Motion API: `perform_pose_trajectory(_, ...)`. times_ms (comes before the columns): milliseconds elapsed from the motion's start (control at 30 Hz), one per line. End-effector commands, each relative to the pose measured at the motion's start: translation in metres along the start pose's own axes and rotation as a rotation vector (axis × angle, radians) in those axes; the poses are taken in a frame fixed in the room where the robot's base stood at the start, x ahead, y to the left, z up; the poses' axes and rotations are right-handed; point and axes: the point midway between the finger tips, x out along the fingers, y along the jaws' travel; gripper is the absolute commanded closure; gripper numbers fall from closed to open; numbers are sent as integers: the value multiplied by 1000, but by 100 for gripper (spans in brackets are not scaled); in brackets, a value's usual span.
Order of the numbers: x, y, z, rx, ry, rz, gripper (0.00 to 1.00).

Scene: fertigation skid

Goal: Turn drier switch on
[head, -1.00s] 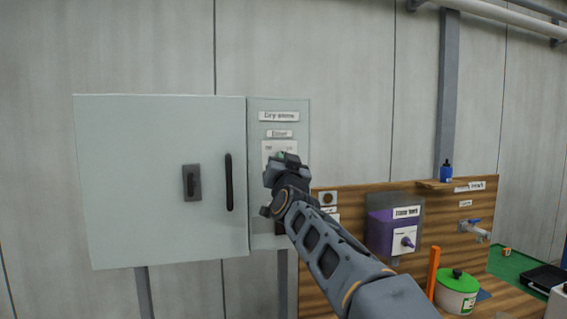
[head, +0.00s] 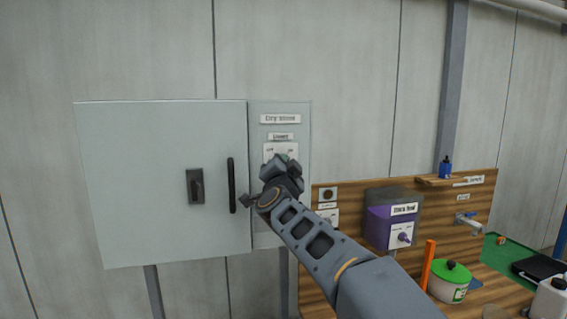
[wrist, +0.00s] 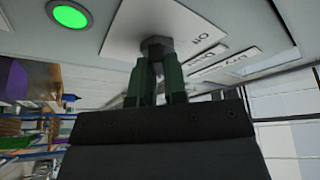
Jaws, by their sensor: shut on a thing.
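In the head view my gripper (head: 281,163) hides the knob and the lower part of the plate. A green lamp (wrist: 68,14) glows beside the plate in the wrist view.
A grey cabinet (head: 130,180) with a black handle (head: 232,185) stands left of the panel. To the right, a wooden board (head: 345,245) carries a purple box (head: 385,228) and a tap (head: 468,224). A green-lidded pot (head: 450,285) stands below.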

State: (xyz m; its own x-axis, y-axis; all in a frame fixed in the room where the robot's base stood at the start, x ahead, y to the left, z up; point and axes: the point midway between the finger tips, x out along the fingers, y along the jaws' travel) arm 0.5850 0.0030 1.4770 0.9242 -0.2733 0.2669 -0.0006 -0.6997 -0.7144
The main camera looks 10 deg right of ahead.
Motion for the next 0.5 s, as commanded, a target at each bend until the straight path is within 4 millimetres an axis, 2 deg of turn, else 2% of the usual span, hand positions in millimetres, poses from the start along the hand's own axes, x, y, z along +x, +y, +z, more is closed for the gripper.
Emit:
perform_pose_trajectory(367,0,-2,-3,8,7,-2,100)
perform_pose_trajectory(400,0,-2,-3,8,7,-2,85)
perform_pose_trajectory(500,0,-2,-3,7,6,-1,76)
